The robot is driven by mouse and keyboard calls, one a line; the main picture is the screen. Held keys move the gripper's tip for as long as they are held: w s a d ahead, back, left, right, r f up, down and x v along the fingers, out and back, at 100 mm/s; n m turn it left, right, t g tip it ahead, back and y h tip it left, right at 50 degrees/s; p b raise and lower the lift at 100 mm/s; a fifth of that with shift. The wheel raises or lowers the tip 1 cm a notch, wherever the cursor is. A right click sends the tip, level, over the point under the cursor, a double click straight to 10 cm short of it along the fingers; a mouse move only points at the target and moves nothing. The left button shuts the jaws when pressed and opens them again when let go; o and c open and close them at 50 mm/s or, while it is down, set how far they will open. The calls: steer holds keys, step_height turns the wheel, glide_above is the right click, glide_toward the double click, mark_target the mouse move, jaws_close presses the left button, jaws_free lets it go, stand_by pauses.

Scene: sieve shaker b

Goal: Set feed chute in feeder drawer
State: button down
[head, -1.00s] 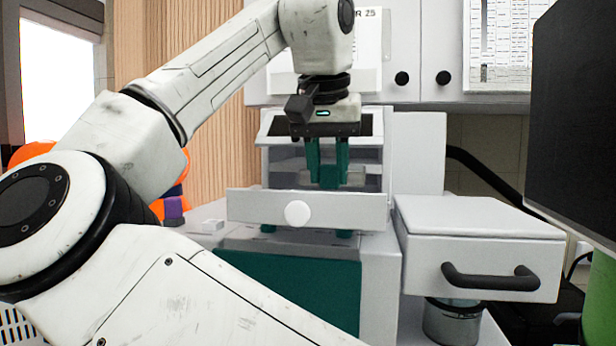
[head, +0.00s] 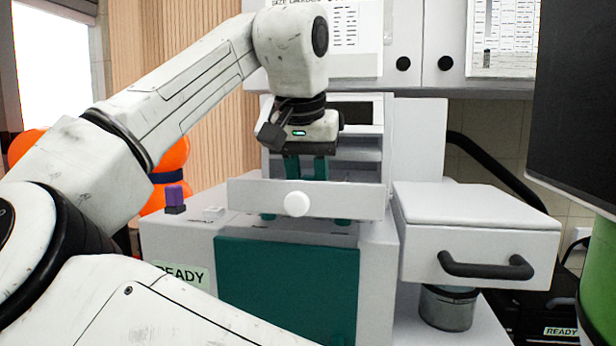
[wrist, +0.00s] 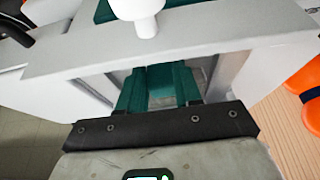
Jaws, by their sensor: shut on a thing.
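The feeder drawer (head: 250,200) is a pale grey drawer with a round white knob, pulled out from the front of the white machine. My gripper (head: 306,172) points down over the drawer, its teal fingers passing behind the drawer front. In the wrist view, the fingers (wrist: 158,92) reach down inside the drawer, close behind its front wall (wrist: 205,42). They are shut on a small grey piece (wrist: 161,94), which looks like the feed chute. It is mostly hidden by the fingers, and the head view hides it behind the drawer front. I cannot tell whether it touches the drawer floor.
A closed white box with a black handle (head: 487,268) stands right of the machine, above a metal jar (head: 447,308). A dark screen (head: 580,110) fills the right edge.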

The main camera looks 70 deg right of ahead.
steer(key=c, duration=0.8)
jaws_free()
steer(key=b+v, duration=0.1)
steer(key=v, duration=1.1)
steer(key=shift+r, duration=0.2)
steer(key=shift+d, duration=0.1)
